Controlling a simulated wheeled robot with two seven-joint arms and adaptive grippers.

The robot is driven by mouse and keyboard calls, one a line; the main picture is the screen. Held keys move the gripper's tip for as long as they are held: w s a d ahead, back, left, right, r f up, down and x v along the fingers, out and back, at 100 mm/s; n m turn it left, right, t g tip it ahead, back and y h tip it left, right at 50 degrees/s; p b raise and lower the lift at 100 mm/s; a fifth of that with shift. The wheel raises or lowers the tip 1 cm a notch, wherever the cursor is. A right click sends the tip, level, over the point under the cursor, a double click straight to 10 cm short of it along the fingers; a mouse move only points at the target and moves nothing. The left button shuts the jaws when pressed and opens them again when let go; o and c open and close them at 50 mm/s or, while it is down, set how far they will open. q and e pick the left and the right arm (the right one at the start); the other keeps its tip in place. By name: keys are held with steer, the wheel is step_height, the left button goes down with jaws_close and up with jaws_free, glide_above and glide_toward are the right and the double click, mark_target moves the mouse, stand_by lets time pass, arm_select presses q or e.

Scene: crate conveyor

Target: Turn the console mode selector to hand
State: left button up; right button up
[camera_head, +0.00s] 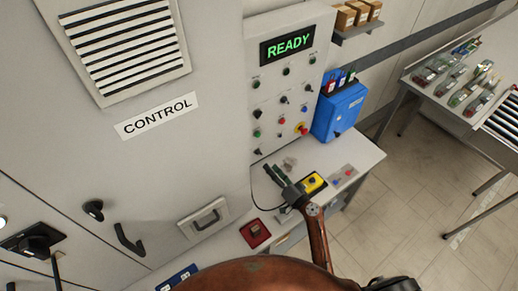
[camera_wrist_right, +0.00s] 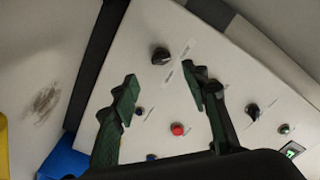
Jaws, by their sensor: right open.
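The console panel (camera_head: 288,75) stands upright under a green READY display, with several small knobs and buttons on its face. My right gripper (camera_head: 274,172) is in front of the lower part of the panel. In the right wrist view, my right gripper (camera_wrist_right: 160,72) is open and empty, its green-padded fingers pointing at the panel. A black selector knob (camera_wrist_right: 160,55) lies just beyond and between the fingertips, apparently not touched. Another black knob (camera_wrist_right: 252,111) is right of the fingers. The labels are too small to read, so I cannot tell which knob is the mode selector.
A red button (camera_wrist_right: 178,129) sits between the fingers in the wrist view. A blue box (camera_head: 340,110) hangs right of the panel. A yellow box (camera_head: 313,183) is on the desk (camera_head: 355,155) near my right gripper. The CONTROL cabinet (camera_head: 200,60) stands left.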

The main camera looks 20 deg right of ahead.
mark_target(259, 153)
steer(key=x, duration=0.8)
steer(key=shift+p, duration=0.3)
steer(key=shift+w, duration=0.1)
jaws_close()
arm_select(q)
steer(key=shift+s+a+r, duration=0.1)
steer(key=shift+s+r, duration=0.2)
steer(key=shift+s, duration=0.2)
